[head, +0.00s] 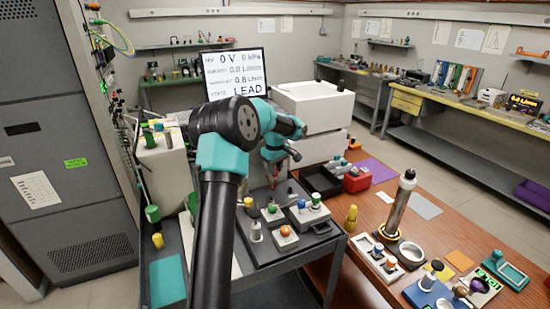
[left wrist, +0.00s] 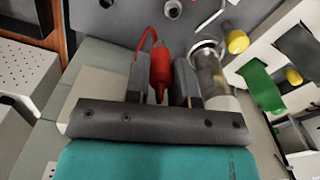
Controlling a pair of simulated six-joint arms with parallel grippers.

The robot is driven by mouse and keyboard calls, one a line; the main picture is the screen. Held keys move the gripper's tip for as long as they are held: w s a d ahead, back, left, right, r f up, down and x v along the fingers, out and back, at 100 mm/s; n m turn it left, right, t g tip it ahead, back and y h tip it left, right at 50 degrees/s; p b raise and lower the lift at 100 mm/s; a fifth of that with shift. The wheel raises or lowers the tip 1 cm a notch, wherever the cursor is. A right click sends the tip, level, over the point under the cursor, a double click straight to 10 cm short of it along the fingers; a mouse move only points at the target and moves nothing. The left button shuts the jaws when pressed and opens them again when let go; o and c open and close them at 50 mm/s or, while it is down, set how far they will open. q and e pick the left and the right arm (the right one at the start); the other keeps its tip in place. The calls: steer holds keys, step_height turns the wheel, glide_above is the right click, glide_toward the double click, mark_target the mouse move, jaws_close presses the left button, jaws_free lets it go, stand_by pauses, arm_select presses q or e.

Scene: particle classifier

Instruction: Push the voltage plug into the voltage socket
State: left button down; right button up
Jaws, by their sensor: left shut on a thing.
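My left gripper (left wrist: 162,88) is shut on the red voltage plug (left wrist: 160,62), which sits between its two grey fingers in the left wrist view. A red lead loops off the plug to the left. A dark round socket-like hole (left wrist: 172,9) shows on the grey panel just beyond the plug, and another round fitting lies left of it at the top edge. I cannot tell which is the voltage socket. The plug looks apart from both. In the head view the left gripper (head: 276,168) is small and partly hidden over the dark bench. My right gripper is not in view.
A sign board (head: 235,72) reads 0 V and LEAD. A white box (head: 312,105) stands right of the gripper. A clear cylinder (left wrist: 208,70) and a green part (left wrist: 262,88) are close right of the fingers. Knobbed blocks (head: 286,238) stand on the bench front.

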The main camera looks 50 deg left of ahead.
arm_select(q)
steer(key=shift+s+d+f, duration=0.1)
steer(key=shift+s+f, duration=0.3)
steer(key=shift+s, duration=0.2)
steer(key=shift+s+f, duration=0.4)
steer(key=shift+s, duration=0.15)
steer(key=shift+f, duration=0.1)
steer(key=shift+f, duration=2.8)
steer(key=shift+f, duration=1.5)
steer(key=c, duration=0.9)
jaws_free()
steer(key=shift+r, duration=0.1)
step_height(320, 180, up, 17)
steer(key=shift+r, duration=0.1)
